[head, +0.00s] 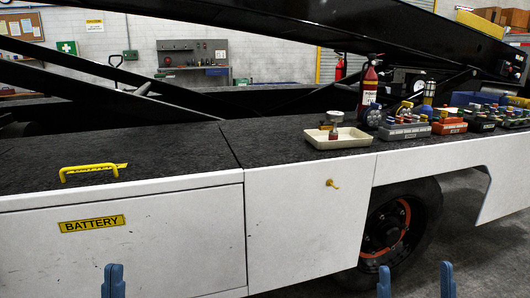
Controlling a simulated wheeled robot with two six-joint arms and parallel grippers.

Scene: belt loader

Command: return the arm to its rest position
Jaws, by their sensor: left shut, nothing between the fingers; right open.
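My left gripper (113,281) shows at the bottom edge, left of centre, in the head view. Its two blue fingertips are together with nothing between them. It is in front of the white battery compartment door (170,250) and below the yellow "BATTERY" label (92,223). My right gripper (416,281) shows at the bottom edge, right of centre. Its two blue fingertips stand wide apart and the space between them is empty. It is in front of the wheel and floor area. The rest of both arms is out of view.
A yellow handle (93,171) is on the dark deck (150,147) at left. A cream tray (340,138) holds small items. A wheel (400,225) is below.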

